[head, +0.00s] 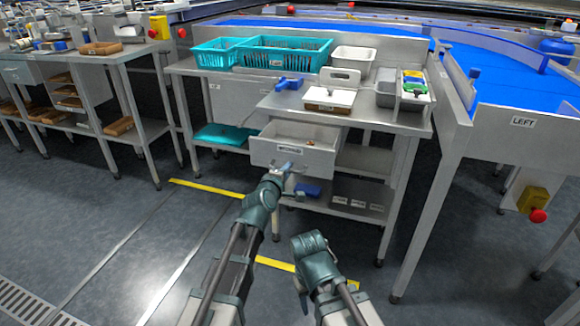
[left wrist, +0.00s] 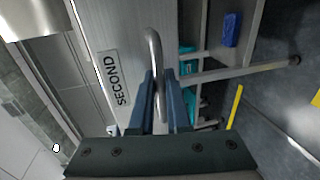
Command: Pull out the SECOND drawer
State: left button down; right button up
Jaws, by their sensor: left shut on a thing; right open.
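The SECOND drawer (head: 275,150) is under the steel worktable and stands pulled out, its inside showing from above. Its front fills the upper left of the left wrist view, with the SECOND label (left wrist: 116,80) beside the bar handle (left wrist: 153,45). My left gripper (head: 285,168) is at the drawer front; in the left wrist view its two blue fingers (left wrist: 160,82) are closed on either side of the handle. My right gripper (head: 308,246) is low in front of the table, apart from it; its fingers are hard to make out.
The worktable (head: 385,122) carries teal crates (head: 275,54), a white scale (head: 328,98) and grey bins (head: 386,88). A lower shelf (head: 345,192) holds a blue item (head: 308,189). A blue conveyor (head: 490,85) stands right. The floor before the table is open.

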pick_arm(q)
jog(key=f+v, duration=0.1)
jog(key=v, duration=0.5)
jog(key=shift+s, duration=0.3)
pick_arm(e)
jog(key=shift+s, duration=0.15)
pick_arm(q)
jog(key=shift+a+f, duration=0.1)
jog(key=shift+f, duration=0.05)
jog(key=c, duration=1.2)
grip_release()
jog(key=shift+o, duration=0.2)
